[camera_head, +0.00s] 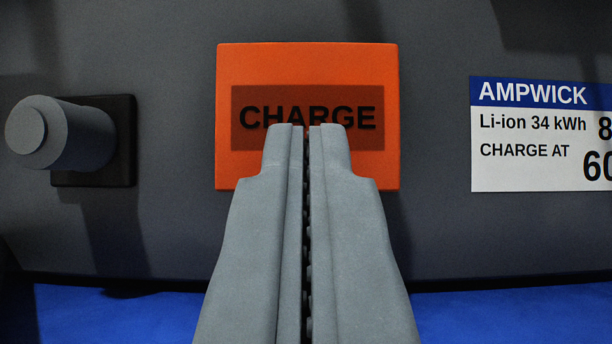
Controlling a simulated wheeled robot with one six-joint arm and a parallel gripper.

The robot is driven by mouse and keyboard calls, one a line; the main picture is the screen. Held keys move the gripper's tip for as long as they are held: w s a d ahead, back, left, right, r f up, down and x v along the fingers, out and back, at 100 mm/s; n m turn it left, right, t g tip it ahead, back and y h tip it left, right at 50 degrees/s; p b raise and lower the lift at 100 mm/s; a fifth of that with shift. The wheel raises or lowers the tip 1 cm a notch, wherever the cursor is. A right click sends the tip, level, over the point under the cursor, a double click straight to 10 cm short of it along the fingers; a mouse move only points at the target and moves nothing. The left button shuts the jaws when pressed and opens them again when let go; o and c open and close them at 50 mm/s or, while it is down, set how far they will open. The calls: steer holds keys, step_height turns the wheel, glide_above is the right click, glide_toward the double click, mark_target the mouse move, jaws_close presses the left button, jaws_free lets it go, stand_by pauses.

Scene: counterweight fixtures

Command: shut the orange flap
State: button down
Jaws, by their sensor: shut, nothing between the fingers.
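The orange flap (308,66) is a square plate with a darker panel marked CHARGE, on a dark grey wall. It faces me and looks flat against the wall; I cannot tell whether it is fully closed. My gripper (306,128) is in front of it, with both fingers side by side and shut on nothing. The fingertips overlap the lower part of the CHARGE lettering and hide the flap's lower middle. I cannot tell whether the tips touch the flap.
A grey round knob (52,134) on a dark square base sticks out of the grey wall (440,225) at the left. A white and blue AMPWICK label (540,160) is on the wall at the right. A blue surface (500,318) runs along the bottom.

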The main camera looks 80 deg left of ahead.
steer(key=shift+a+f, duration=0.2)
steer(key=shift+f, duration=0.1)
steer(key=shift+r, duration=0.1)
stand_by(0.5)
steer(key=shift+r, duration=0.75)
steer(key=v, duration=1.7)
steer(key=s+a+r+n+t+y, duration=0.1)
steer(key=s+a+n+t+y, duration=0.2)
steer(key=a+n+t, duration=0.95)
steer(key=s+a+r+n+t+y, duration=0.1)
steer(key=s+a+y, duration=0.1)
steer(key=s+a, duration=0.3)
steer(key=s+a+r+n+t+y, duration=0.1)
steer(key=s+a, duration=0.3)
steer(key=a, duration=0.7)
steer(key=shift+s+t+y, duration=0.35)
steer(key=shift+s+y, duration=0.05)
steer(key=shift+y, duration=0.3)
